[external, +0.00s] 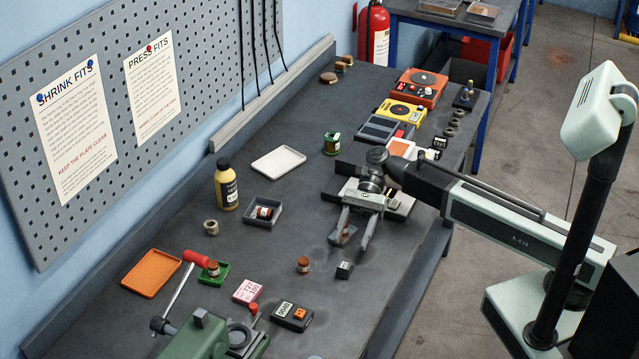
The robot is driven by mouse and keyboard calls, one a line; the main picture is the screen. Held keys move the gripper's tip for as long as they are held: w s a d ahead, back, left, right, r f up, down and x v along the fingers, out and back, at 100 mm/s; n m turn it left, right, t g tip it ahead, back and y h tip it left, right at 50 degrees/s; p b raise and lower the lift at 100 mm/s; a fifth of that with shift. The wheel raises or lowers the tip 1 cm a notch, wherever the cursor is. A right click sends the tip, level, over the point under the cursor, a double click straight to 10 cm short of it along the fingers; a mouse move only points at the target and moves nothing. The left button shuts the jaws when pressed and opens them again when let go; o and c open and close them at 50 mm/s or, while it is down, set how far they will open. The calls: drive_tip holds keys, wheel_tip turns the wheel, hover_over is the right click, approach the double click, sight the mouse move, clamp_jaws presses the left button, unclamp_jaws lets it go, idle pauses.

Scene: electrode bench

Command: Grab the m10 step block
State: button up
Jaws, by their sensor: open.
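A small black block (344,270) with a pale marking on it sits on the dark bench top; its marking is too small to read. Another small black block (439,143) with a white label stands at the far right side of the bench; I cannot tell for certain which is the m10 step block. My gripper (350,243) is open, its two fingers pointing toward the front of the bench. The fingertips are just behind the nearer black block and apart from it. Something small shows between the fingers, partly hidden.
A copper-brown cylinder (303,265) stands left of the nearer black block. A dark meter (292,316), a pink block (248,291) and a green press (205,335) are at the front. A grey tray (263,213) and yellow bottle (226,185) stand left. Bench to the right of the block is clear.

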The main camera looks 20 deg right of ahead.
sight(345, 263)
drive_tip(key=shift+b+x, duration=0.5)
drive_tip(key=shift+x, duration=0.55)
drive_tip(key=shift+s+a+f, duration=0.15)
drive_tip(key=shift+f, duration=0.05)
drive_tip(key=b+x, duration=0.1)
drive_tip(key=x, duration=0.1)
drive_tip(key=b+x, duration=0.1)
drive_tip(key=x, duration=0.1)
drive_tip(key=shift+s+f, duration=0.4)
drive_tip(key=shift+s, duration=0.15)
drive_tip(key=shift+r, duration=0.1)
clamp_jaws()
